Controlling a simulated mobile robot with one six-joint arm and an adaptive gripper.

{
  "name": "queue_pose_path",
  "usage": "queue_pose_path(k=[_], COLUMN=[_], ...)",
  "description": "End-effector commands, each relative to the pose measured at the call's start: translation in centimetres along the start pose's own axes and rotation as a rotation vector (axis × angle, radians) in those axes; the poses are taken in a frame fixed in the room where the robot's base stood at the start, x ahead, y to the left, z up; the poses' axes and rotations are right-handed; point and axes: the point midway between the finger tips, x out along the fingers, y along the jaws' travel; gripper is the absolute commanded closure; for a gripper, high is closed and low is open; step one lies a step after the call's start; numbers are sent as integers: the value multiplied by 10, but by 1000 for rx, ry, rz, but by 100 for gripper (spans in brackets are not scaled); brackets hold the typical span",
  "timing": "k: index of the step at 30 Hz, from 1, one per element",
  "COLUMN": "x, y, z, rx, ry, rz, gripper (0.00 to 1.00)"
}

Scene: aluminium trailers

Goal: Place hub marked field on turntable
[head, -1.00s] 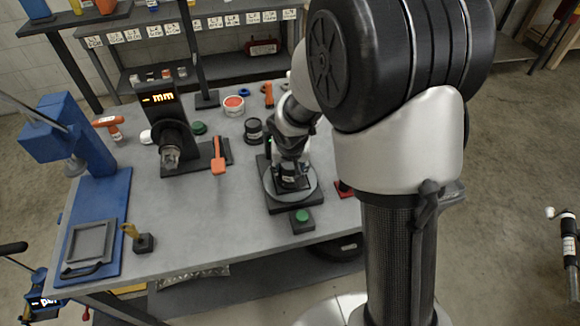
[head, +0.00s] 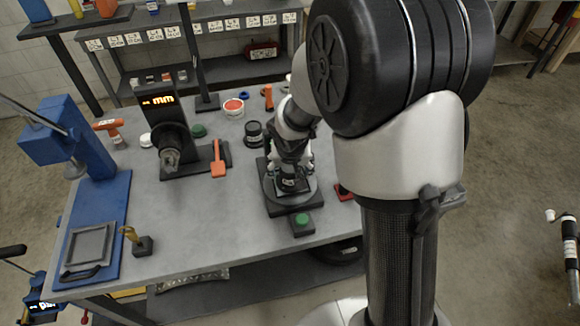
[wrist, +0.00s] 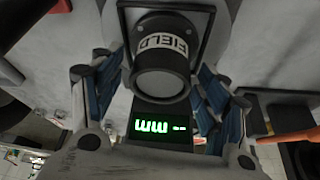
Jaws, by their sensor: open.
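The black hub (wrist: 160,72) with a white FIELD label shows between my fingers in the wrist view. In the head view the hub (head: 291,184) stands on the round grey turntable (head: 271,191), which sits on a dark base. My gripper (head: 289,168) is above the turntable, with its fingers around the hub's sides. In the wrist view my gripper (wrist: 158,80) is open, with a blue-padded finger on either side of the hub. The hub's underside is hidden.
A display (wrist: 160,130) reading mm shows in the wrist view. A green button box (head: 302,224) stands before the turntable. A gauge with an orange display (head: 160,110) and a blue press (head: 90,190) stand left. The table's front middle (head: 205,235) is clear.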

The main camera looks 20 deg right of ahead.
Motion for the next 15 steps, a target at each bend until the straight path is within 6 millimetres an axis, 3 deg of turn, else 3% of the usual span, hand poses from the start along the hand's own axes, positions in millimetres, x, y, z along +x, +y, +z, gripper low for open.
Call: queue_pose_path(k=[5,15], x=[-15,-89], y=[0,0], z=[-2,-3], rx=[0,0], ry=[2,3], rz=[0,-1], gripper=[32,32])
